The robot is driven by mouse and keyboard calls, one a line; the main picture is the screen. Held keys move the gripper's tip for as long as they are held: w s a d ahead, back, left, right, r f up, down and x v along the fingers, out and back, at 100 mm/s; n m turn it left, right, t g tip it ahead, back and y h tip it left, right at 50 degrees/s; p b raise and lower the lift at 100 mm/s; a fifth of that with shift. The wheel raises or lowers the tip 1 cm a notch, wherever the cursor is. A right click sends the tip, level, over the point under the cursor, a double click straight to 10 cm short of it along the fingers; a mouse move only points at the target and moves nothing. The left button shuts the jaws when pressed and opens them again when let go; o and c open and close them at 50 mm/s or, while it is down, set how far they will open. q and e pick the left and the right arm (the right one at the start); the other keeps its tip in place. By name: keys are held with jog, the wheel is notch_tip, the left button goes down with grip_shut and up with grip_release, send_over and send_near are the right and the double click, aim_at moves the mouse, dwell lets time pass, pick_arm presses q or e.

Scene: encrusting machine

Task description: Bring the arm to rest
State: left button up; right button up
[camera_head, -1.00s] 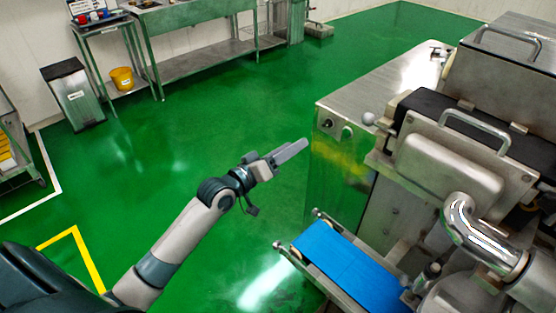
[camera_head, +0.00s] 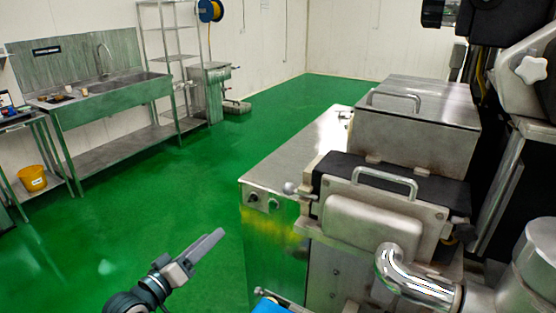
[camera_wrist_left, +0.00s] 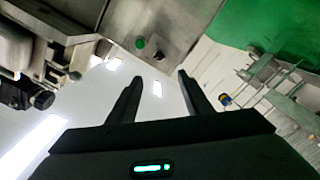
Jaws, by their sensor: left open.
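My left gripper (camera_head: 205,247) is at the bottom of the head view, left of the steel encrusting machine (camera_head: 270,215). It is above the green floor with a gap to the machine's side. In the left wrist view the left gripper (camera_wrist_left: 157,85) shows two dark fingers spread apart with nothing between them. Most of my left arm is below the head view's edge. My right gripper does not show.
The machine's knob (camera_head: 290,188) and side panel stand to the right of the gripper. A blue conveyor belt (camera_head: 268,306) shows at the bottom edge. A sink bench (camera_head: 110,100), a shelf rack and a yellow bucket (camera_head: 33,178) stand along the left wall. Green floor between is clear.

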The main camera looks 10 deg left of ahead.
pick_arm(q)
jog(key=s+a+f+g+y+b, duration=0.1)
jog(key=s+a+f+g+y, duration=0.15)
jog(key=f, duration=1.45)
jog(key=s+a+f+g+y, duration=0.1)
jog(key=a+f+g+y, duration=0.15)
jog(key=f, duration=1.45)
jog(key=s+f+m+g, duration=0.1)
jog(key=s+f+g, duration=0.1)
jog(key=s+f, duration=0.7)
jog(key=s+f+m+g, duration=0.15)
jog(key=s+f, duration=0.45)
jog(key=f, duration=0.7)
jog(key=s+d+f+m+g, duration=0.1)
jog(key=s+f, duration=0.5)
jog(key=s, duration=0.6)
jog(key=s+d+f+m+g+b, duration=0.1)
jog(key=s+d+f+g, duration=0.3)
jog(key=s, duration=0.8)
jog(key=s+d+f+m+g+y, duration=0.1)
jog(key=s+d+f+m+g, duration=0.1)
jog(key=s+f, duration=0.5)
jog(key=s, duration=0.4)
jog(key=shift+s+d+f+b, duration=0.15)
jog(key=shift+s+f+b, duration=0.2)
jog(key=shift+s+f, duration=0.05)
jog(key=shift+w+g, duration=0.15)
jog(key=shift+g, duration=0.1)
